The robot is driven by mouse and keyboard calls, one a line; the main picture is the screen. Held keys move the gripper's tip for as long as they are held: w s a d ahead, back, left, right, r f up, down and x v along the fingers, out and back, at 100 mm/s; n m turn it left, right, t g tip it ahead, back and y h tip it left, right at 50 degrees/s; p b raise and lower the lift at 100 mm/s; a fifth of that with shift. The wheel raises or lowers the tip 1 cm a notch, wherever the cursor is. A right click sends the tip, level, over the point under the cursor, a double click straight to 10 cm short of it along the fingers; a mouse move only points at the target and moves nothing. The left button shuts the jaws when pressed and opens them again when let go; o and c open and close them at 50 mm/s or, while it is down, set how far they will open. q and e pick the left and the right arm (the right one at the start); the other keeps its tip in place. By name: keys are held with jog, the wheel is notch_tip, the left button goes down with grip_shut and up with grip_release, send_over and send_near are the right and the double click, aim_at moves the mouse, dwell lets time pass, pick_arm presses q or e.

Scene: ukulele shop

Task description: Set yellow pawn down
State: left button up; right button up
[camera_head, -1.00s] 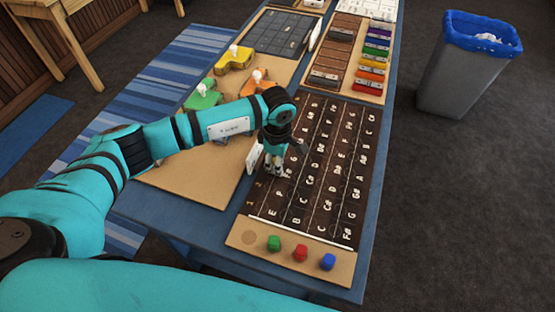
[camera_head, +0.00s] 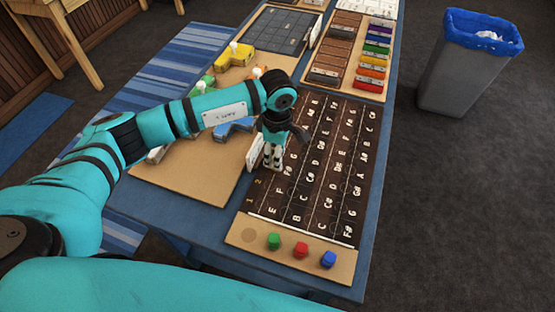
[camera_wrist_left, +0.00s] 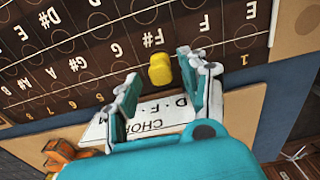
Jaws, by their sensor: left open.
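The yellow pawn (camera_wrist_left: 160,70) is on the dark fretboard chart (camera_wrist_left: 105,55), close to the F# label, in the left wrist view. My left gripper (camera_wrist_left: 159,88) is open, its two fingers apart on either side of the pawn's near end, with visible gaps. In the head view, my left gripper (camera_head: 272,165) is low over the left edge of the chart (camera_head: 320,190), and the pawn cannot be made out there. My right gripper is not in view.
Green (camera_head: 274,241), red (camera_head: 300,250) and blue (camera_head: 328,259) pawns stand on the chart's near strip. A white chord card (camera_wrist_left: 150,120) stands close to my left gripper. Ukulele-shaped pieces lie on a board to the left. A bin (camera_head: 462,75) stands right of the table.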

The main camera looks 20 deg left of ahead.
pick_arm(q)
notch_tip(320, 180, up, 9)
jog(key=b, duration=0.1)
jog(key=shift+b, duration=0.4)
